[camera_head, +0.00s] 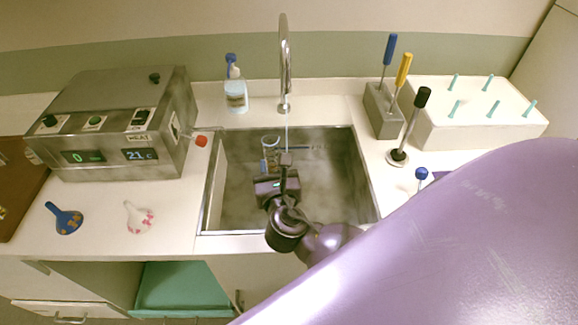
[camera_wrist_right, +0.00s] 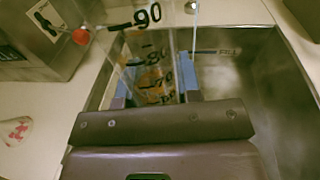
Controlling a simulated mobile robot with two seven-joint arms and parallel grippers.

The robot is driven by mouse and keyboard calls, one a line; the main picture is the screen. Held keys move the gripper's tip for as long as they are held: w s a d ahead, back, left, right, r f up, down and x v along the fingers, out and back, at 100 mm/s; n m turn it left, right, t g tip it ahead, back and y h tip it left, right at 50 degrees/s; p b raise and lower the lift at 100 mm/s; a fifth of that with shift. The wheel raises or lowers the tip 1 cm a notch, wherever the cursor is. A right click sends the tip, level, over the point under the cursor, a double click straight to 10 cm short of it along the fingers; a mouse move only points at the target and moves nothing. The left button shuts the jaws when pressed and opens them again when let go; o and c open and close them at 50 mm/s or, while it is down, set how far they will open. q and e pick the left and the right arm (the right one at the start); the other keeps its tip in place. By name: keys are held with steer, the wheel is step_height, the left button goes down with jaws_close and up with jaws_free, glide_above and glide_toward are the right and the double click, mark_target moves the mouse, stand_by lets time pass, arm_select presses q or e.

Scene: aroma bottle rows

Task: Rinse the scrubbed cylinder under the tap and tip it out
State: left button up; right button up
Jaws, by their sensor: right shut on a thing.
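A clear graduated cylinder (camera_wrist_right: 150,45) with black marks around 70 to 90 is held between the blue finger pads of my right gripper (camera_wrist_right: 154,82). Orange-brown patches show on or in it near the 70 and 80 marks. In the head view the cylinder (camera_head: 270,143) looks roughly upright over the sink (camera_head: 240,205). The tap (camera_head: 285,60) stands behind the sink, and a thin pale stream (camera_head: 287,130) drops from it just right of the cylinder's mouth. I cannot tell whether any water enters the cylinder. My left gripper is out of view.
A spray bottle (camera_head: 235,90) is behind.

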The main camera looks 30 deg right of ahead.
steer(key=s+d+f+m+g+h+p, duration=0.1)
steer(key=s+f+m+g+h, duration=0.3)
steer(key=s+m+g+h, duration=0.1)
steer(key=shift+s+m+g+h+p, duration=0.35)
steer(key=shift+s+g+h, duration=0.3)
steer(key=shift+s, duration=0.35)
steer(key=shift+w+d+r, duration=0.1)
steer(key=shift+w, duration=0.05)
steer(key=shift+w+d+f+b, duration=0.1)
steer(key=shift+w+d+f, duration=0.4)
steer(key=shift+w+d, duration=1.75)
steer(key=shift+w+d+f+b, duration=0.1)
steer(key=shift+w+d+f, duration=0.75)
steer(key=shift+w, duration=2.55)
steer(key=shift+w+d+f+b, duration=0.1)
steer(key=shift+w+d+f, duration=0.05)
steer(key=shift+w+d, duration=2.3)
steer(key=shift+w+a, duration=0.35)
steer(key=shift+a, duration=0.05)
steer(key=shift+s+a+p, duration=0.1)
steer(key=shift+s+a, duration=0.7)
steer(key=shift+s, duration=0.5)
steer(key=shift+s+a+p, duration=0.1)
steer(key=shift+s+a, duration=0.65)
steer(key=shift+s, duration=0.55)
steer(key=shift+s+a+p, duration=0.1)
steer(key=shift+s+a, duration=0.7)
steer(key=shift+s, duration=0.5)
